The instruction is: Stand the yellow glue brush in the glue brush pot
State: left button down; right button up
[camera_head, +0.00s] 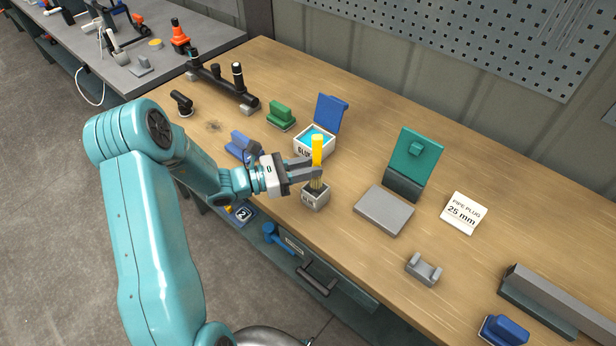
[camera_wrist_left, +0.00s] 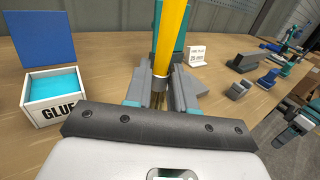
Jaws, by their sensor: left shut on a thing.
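The yellow glue brush (camera_head: 317,150) is upright, yellow handle up and bristles down. My left gripper (camera_head: 314,172) is shut on it near the metal collar. The brush also shows in the left wrist view (camera_wrist_left: 172,40), where its bristles are partly hidden by the fingers. The small grey glue brush pot (camera_head: 316,200) stands on the bench directly below the gripper. The bristles are at the pot's opening; I cannot tell how far they are inside. The pot is hidden in the left wrist view.
A white glue box (camera_head: 313,148) with a blue lid stands just behind the brush. A grey block (camera_head: 384,210), a teal stand (camera_head: 414,160) and a pipe plug sign (camera_head: 463,213) lie to the right. A blue part (camera_head: 240,146) is near my left wrist.

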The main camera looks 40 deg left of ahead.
aim_at(316, 183)
pick_arm(q)
notch_tip(316, 183, down, 4)
jog(key=shift+r, duration=0.1)
jog(key=shift+d, duration=0.1)
jog(key=shift+f+b, duration=0.5)
jog(key=shift+f, duration=0.15)
jog(key=c, duration=0.9)
grip_release()
jog(key=shift+c, duration=0.2)
jog(key=shift+r, duration=0.1)
